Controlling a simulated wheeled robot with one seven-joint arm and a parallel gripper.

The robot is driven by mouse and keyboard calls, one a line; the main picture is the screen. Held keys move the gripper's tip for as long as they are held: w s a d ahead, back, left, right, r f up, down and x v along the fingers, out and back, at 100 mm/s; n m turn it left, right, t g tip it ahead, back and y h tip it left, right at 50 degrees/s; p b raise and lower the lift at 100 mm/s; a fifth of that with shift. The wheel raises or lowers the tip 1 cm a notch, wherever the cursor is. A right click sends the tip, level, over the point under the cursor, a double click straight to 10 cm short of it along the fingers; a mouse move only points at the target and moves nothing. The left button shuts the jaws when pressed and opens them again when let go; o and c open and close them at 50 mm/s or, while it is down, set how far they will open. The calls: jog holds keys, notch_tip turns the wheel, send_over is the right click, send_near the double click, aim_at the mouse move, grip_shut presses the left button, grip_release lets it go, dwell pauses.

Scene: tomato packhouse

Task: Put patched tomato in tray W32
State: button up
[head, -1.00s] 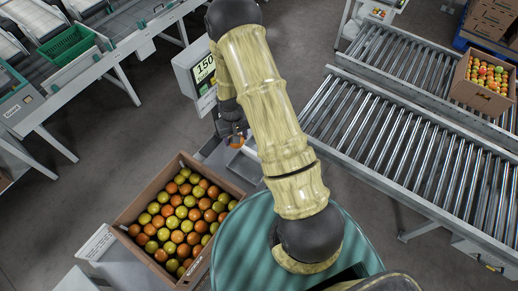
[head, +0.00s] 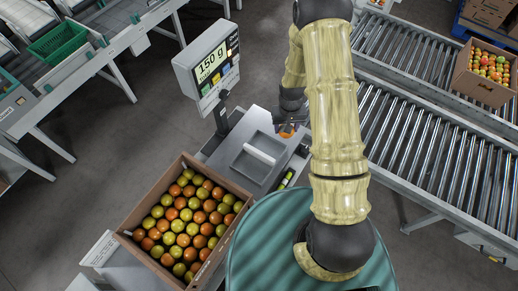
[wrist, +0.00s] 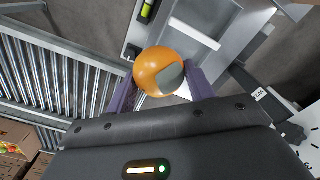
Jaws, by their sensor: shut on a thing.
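An orange tomato with a grey patch (wrist: 160,72) is held between the two purple fingers of my gripper (wrist: 160,88) in the wrist view. In the head view the tomato (head: 286,131) shows only as a small orange bit beneath my gripper (head: 289,122), which hangs just right of the weighing scale's plate, partly hidden by my arm. The gripper is shut on the tomato and holds it up in the air. I cannot make out a label W32 on any tray.
A scale with a tray-like plate (head: 235,160) and a display (head: 209,62) reading 150 g stands left of my arm. A cardboard box of tomatoes (head: 226,239) is at front left. Roller conveyors (head: 420,130) run on the right, with a tomato carton (head: 476,87) beyond. A green crate (head: 58,43) is far left.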

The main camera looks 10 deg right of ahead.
jog(key=shift+d, duration=0.2)
jog(key=s+a+f+n+b, duration=0.1)
jog(key=a+f+n+b, duration=0.4)
jog(key=a+f+b, duration=0.9)
jog(key=shift+s+n, duration=0.2)
jog(key=shift+n, duration=0.2)
jog(key=shift+f, duration=0.15)
jog(key=shift+d+f+b, duration=0.1)
jog(key=shift+f+b, duration=3.25)
jog(key=shift+f, duration=1.2)
jog(key=shift+f+b, duration=0.35)
jog(key=shift+f, duration=0.15)
